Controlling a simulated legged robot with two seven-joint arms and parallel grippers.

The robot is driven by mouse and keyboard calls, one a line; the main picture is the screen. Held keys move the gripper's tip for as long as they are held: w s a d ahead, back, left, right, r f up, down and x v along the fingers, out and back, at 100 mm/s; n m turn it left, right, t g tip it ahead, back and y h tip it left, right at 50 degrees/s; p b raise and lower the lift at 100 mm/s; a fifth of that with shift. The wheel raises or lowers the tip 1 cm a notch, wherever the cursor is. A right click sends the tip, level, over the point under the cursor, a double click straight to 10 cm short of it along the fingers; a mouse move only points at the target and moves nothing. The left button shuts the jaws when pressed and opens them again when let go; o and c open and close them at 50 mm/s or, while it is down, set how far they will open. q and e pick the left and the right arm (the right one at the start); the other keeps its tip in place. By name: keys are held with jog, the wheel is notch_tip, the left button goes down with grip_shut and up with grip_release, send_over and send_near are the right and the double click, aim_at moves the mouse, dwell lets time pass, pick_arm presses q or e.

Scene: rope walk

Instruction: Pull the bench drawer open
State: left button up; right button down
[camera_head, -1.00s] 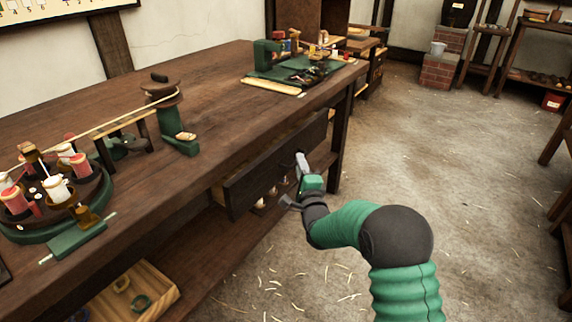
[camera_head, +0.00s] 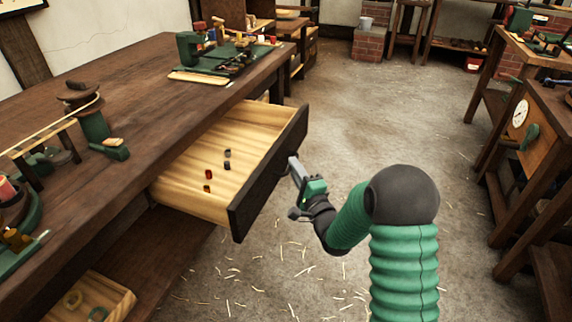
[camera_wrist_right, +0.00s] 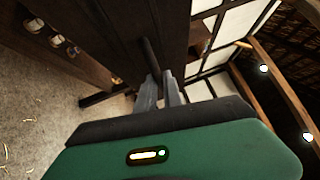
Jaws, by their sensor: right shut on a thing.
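The bench drawer (camera_head: 205,195) stands well out from the dark wooden bench (camera_head: 150,75), with its pale wood inside in view. In the right wrist view the two grey fingers (camera_wrist_right: 160,92) are closed on a dark bar, the drawer handle (camera_wrist_right: 150,60), beside the dark front panel. The handle is mostly hidden in the head view. My left gripper is not in view.
A green tray with tools (camera_head: 235,55) stands on the bench's far end. A low wooden tray (camera_head: 98,300) sits below the bench. Straw-strewn floor (camera_head: 390,125) is open ahead. A wooden stand with a dial (camera_head: 540,125) stands on the right.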

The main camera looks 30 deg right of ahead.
jog(key=shift+s+f, duration=0.1)
jog(key=shift+f, duration=0.2)
jog(key=c, duration=1.5)
grip_release()
jog(key=shift+r, duration=0.1)
jog(key=s+p, duration=0.3)
jog(key=s, duration=0.2)
jog(key=s+a+f+p, duration=0.1)
jog(key=s+p, duration=0.1)
jog(key=s, duration=0.4)
jog(key=s+a+f+p, duration=0.1)
jog(key=s+p, duration=0.2)
jog(key=s, duration=0.2)
jog(key=shift+s+f+p, duration=0.1)
jog(key=shift+s+p, duration=0.1)
jog(key=shift+p, duration=0.15)
